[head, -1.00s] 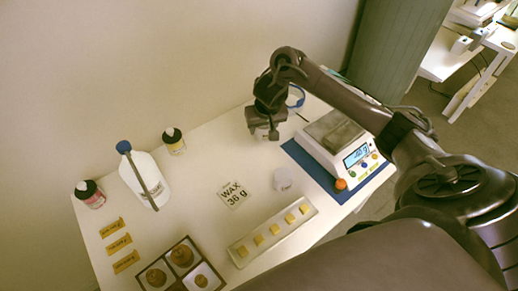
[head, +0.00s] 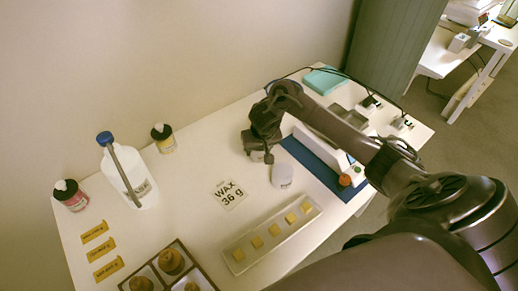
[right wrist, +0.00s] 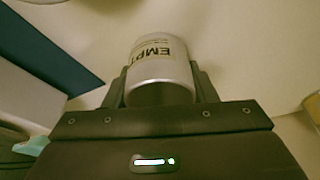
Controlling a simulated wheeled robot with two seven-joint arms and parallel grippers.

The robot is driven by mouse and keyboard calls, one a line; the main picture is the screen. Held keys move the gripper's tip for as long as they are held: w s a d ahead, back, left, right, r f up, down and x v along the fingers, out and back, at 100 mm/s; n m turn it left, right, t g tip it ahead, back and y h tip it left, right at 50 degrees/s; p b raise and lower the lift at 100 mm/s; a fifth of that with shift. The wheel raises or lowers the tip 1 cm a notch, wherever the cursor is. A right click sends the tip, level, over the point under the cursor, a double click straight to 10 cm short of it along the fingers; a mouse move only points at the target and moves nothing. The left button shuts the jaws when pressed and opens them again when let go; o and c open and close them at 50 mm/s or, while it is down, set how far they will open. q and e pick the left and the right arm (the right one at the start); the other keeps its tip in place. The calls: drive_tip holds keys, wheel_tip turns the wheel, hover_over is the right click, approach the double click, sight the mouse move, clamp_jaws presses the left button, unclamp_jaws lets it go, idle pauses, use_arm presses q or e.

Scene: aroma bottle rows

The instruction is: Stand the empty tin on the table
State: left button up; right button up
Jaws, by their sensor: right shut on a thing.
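The tin (right wrist: 160,60) is silver with a label reading "EMPT", the rest hidden. In the right wrist view it sits between the two fingers of my right gripper (right wrist: 158,88), which is shut on it. In the head view my right gripper (head: 260,150) points down over the white table (head: 200,165), with a small pale part of the tin (head: 257,157) showing below it. I cannot tell whether the tin's base touches the table. My left gripper is not in view.
A white frosted cup (head: 282,177) stands close to the right gripper. A blue mat (head: 310,155) lies to its right, partly under my arm.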

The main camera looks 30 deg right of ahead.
drive_tip(key=o, duration=1)
drive_tip(key=shift+f, duration=0.15)
drive_tip(key=shift+c, duration=0.2)
drive_tip(key=shift+r, duration=0.3)
drive_tip(key=p+v, duration=0.7)
drive_tip(key=v, duration=0.3)
drive_tip(key=shift+s+r, duration=0.1)
drive_tip(key=shift+r, duration=0.25)
drive_tip(key=shift+s+a+r+p, duration=0.1)
drive_tip(key=shift+s+r+p, duration=0.15)
drive_tip(key=shift+r+p, duration=0.3)
drive_tip(key=shift+f, duration=0.1)
